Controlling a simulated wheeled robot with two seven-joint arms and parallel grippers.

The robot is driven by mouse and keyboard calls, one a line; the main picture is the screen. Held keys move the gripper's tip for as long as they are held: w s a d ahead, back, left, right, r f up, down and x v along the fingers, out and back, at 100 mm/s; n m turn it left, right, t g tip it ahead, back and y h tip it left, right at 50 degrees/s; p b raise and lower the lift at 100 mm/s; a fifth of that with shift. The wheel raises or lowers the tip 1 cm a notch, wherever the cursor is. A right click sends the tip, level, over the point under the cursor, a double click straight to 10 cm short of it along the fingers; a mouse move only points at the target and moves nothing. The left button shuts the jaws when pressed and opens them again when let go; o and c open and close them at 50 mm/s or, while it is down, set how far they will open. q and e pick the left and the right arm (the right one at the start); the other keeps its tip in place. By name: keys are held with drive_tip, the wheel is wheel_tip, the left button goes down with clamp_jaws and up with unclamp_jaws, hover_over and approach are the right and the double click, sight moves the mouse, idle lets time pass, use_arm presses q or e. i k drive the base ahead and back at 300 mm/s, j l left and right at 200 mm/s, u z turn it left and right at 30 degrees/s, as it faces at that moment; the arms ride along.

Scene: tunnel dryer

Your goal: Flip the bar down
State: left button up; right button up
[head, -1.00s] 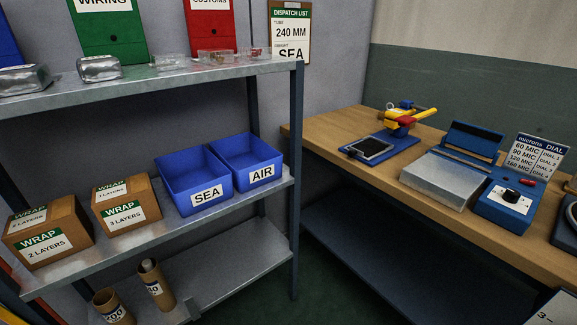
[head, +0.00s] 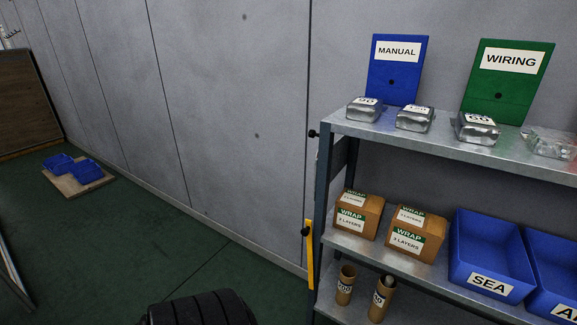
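No part that I can surely name as the bar shows. A yellow upright strip (head: 310,255) is on the left front post of the shelf rack, with a dark knob (head: 305,231) beside it. A second dark knob (head: 312,133) is higher on the same post. I cannot tell whether the strip is the task's bar. Neither gripper is in view.
The metal shelf rack (head: 457,154) stands at the right, holding foil packs, wrap boxes (head: 358,214), tubes and a blue SEA bin (head: 490,256). Blue bins (head: 87,171) lie on a board on the floor far left. Green floor (head: 130,235) between is open. A black ribbed object (head: 203,308) shows at the bottom.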

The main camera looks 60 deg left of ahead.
sight(307, 232)
drive_tip(key=u, duration=1.7)
